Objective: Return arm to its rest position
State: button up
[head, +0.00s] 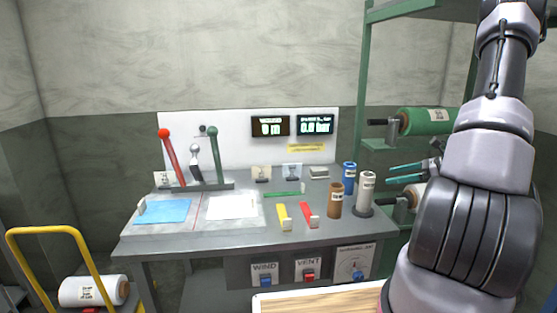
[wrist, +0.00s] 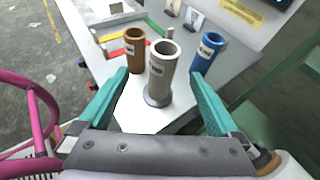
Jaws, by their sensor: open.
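My gripper (head: 406,174) is at the right of the head view, beside the right end of the workbench (head: 240,262). Its two teal fingers are apart, and it also shows in the wrist view (wrist: 160,95). Nothing is between the fingers. A white cylinder (head: 366,190) stands upright on a dark round base at the bench's right edge. In the wrist view the white cylinder (wrist: 162,72) appears ahead of the fingers, apart from them. My arm fills the right side of the head view and hides part of the green rack.
A brown cylinder (head: 334,200) and a blue cylinder (head: 349,178) stand near the white one. A green rack (head: 362,120) with a green roll (head: 428,121) is close behind my gripper. Levers (head: 172,158) stand at the bench's left. A yellow-handled cart (head: 50,231) is at far left.

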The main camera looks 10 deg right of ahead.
jog(key=s+a+r+n+g+h, duration=0.25)
jog(key=a+r+n, duration=0.25)
jog(key=a+r, duration=0.3)
jog(key=s+a+r+n+g+h, duration=0.1)
jog(key=s+a+r+n+g, duration=0.3)
jog(key=a+r, duration=0.35)
jog(key=s+a+r+n+t+h, duration=0.2)
jog(key=s+a+r+n, duration=0.1)
jog(key=s+r+n, duration=0.3)
jog(key=s+a+r+n+t+h, duration=0.3)
jog(key=s+a+r+n, duration=0.1)
jog(key=s, duration=0.4)
jog(key=shift+s+r+n+t, duration=0.15)
jog(key=shift+r+n+t, duration=0.2)
jog(key=shift+r+n, duration=0.6)
jog(key=shift+f, duration=0.1)
